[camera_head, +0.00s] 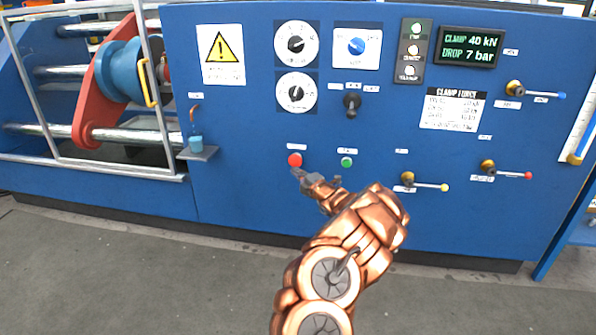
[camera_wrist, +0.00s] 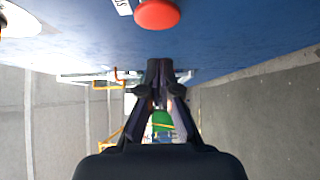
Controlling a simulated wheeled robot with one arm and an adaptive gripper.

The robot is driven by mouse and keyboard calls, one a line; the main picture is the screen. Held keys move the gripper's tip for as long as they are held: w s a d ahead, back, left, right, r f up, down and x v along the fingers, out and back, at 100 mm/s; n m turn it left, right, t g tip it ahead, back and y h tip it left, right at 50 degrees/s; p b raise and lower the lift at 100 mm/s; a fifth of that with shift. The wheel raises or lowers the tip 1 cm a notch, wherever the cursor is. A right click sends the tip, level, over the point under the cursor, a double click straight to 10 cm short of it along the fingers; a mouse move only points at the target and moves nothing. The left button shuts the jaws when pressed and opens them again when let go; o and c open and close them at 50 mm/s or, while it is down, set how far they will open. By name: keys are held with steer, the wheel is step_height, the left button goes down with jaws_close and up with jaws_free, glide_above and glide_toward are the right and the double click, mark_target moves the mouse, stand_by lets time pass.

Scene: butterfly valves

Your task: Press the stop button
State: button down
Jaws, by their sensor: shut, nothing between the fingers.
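The red button (camera_head: 295,160) sits on the lower middle of the blue panel, under a small white label too small to read. It also shows large at the top of the wrist view (camera_wrist: 157,14), beside a partly cut-off label. My gripper (camera_head: 298,173) is just below the red button in the head view. In the wrist view, its dark fingertips (camera_wrist: 160,68) are together and empty, below the button in the picture and apart from it. A green button (camera_head: 347,162) is to the right of the red one.
The blue panel (camera_head: 240,190) carries dials, a black knob (camera_head: 352,104) and several levers, including a yellow-tipped one (camera_head: 427,186) right of my arm. A small shelf with a blue cup (camera_head: 196,142) juts out at left. The grey floor in front is clear.

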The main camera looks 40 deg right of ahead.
mark_target(292, 162)
steer(key=w+d+b, duration=0.1)
steer(key=w+d, duration=0.1)
steer(key=d, duration=0.1)
steer(key=shift+w+f, duration=0.1)
steer(key=shift+w, duration=0.3)
steer(key=shift+w+d, duration=0.15)
steer(key=shift+w, duration=0.05)
